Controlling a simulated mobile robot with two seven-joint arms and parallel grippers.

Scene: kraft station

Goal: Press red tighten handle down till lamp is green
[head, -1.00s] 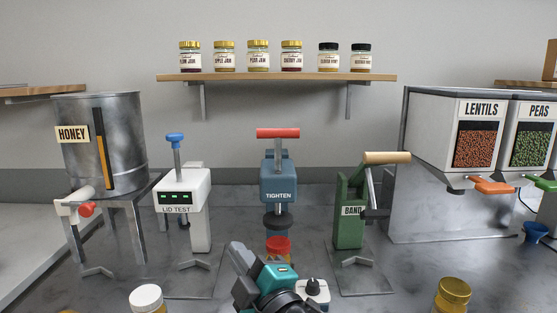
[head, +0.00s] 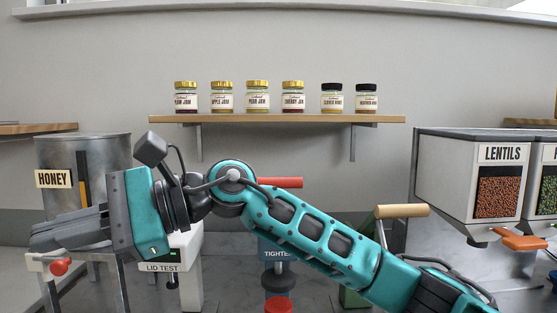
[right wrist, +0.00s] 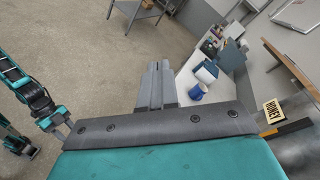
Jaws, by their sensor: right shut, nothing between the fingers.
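The red tighten handle (head: 281,183) shows only by its right part in the head view. My right arm covers the rest of it. The blue-grey TIGHTEN press (head: 277,255) stands below, largely hidden behind the arm. A red lid (head: 278,304) shows under its dark pressing head (head: 277,280). I see no lamp on the press. My right gripper (head: 38,236) is shut and empty, pointing left in front of the honey tank, well left of the handle. Its closed fingers also show in the right wrist view (right wrist: 157,84).
The LID TEST device (head: 185,285) stands left of the press and is partly covered. The honey tank (head: 100,148) is at left, with its red-knobbed tap (head: 60,267). A wooden lever (head: 402,210) is right of the press. A jar shelf (head: 280,119) hangs above.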

